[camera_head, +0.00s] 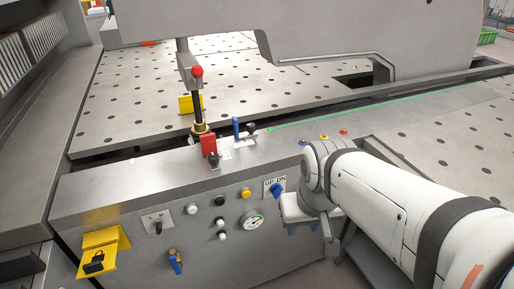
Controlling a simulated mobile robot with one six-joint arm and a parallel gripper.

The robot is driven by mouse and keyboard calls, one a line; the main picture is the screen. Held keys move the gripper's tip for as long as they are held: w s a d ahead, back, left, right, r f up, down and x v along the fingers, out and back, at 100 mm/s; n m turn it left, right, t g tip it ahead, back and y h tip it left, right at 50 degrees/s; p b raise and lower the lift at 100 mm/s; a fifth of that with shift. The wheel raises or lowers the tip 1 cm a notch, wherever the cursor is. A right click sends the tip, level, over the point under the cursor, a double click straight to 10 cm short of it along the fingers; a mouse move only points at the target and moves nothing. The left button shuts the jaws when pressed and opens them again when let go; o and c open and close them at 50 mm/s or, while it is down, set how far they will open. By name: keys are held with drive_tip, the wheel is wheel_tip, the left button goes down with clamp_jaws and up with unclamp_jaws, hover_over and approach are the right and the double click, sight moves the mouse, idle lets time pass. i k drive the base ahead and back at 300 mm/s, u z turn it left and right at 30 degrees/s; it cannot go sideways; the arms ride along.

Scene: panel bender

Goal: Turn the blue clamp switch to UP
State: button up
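The blue clamp switch (277,190) is a small knob on the front face of the grey machine panel. A white label (274,182) reading UP and DN sits just above it. The knob is too small here to tell surely which mark it points at. My gripper (308,226) is just right of and below the switch, in front of the panel, at the end of my white arm. Its fingers are partly hidden and small, so their opening is unclear. I cannot tell whether any part of it touches the switch or panel.
A round gauge (254,222) sits below left of the switch. A yellow button (246,193) and several black and white knobs are further left. A yellow padlocked bracket (103,250) juts out at lower left. A red-topped post (197,95) rises above the ledge.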

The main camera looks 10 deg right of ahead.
sight(277, 188)
drive_tip(key=u, duration=0.6)
drive_tip(key=k, duration=1.3)
drive_tip(key=z, duration=1.1)
drive_tip(key=i, duration=1)
drive_tip(key=z, duration=0.05)
